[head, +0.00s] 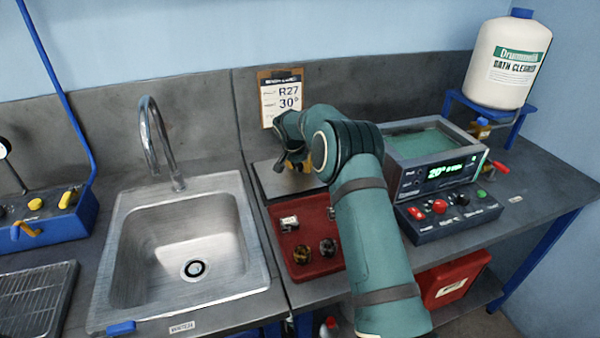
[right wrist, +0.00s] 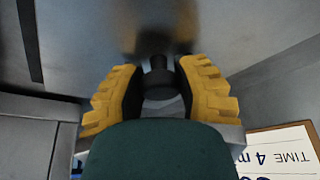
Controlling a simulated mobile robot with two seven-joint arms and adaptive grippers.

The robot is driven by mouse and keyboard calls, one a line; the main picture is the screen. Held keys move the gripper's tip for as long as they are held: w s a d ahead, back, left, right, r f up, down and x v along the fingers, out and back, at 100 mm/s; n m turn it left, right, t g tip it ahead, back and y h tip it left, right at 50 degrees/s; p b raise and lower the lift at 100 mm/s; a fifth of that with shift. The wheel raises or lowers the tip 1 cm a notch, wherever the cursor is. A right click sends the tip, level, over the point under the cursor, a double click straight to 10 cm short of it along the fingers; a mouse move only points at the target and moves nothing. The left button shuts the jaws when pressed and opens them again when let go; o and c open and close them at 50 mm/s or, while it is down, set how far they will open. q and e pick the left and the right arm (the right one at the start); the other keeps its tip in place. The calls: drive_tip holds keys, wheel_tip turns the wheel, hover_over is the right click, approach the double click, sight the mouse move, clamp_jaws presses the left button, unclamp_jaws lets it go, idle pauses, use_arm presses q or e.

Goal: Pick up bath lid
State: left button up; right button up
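The bath lid (head: 268,182) is a flat grey metal plate left of the bath, above the red tray's back end; my right arm hides part of it. In the right wrist view its shiny top (right wrist: 90,40) fills the upper part, with a dark round knob (right wrist: 160,82) standing on it. My right gripper (head: 296,164) points down over the lid. Its yellow-backed fingers (right wrist: 158,88) stand on either side of the knob, very close to it. I cannot tell whether they press on it. My left gripper is not in view.
The open bath (head: 420,143) with its lit display is at the right, behind a control box (head: 450,212). A red tray (head: 303,258) holds small parts. A sink (head: 185,245) is at the left. A clipboard (head: 282,97) leans on the back wall behind my gripper.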

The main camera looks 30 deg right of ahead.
clamp_jaws()
wheel_tip(320, 180, up, 10)
drive_tip(key=shift+f+p, duration=0.2)
drive_tip(key=shift+p, duration=0.65)
drive_tip(key=shift+r, duration=0.55)
wheel_tip(320, 180, up, 3)
drive_tip(key=p, duration=0.3)
drive_tip(key=shift+a+f, duration=0.1)
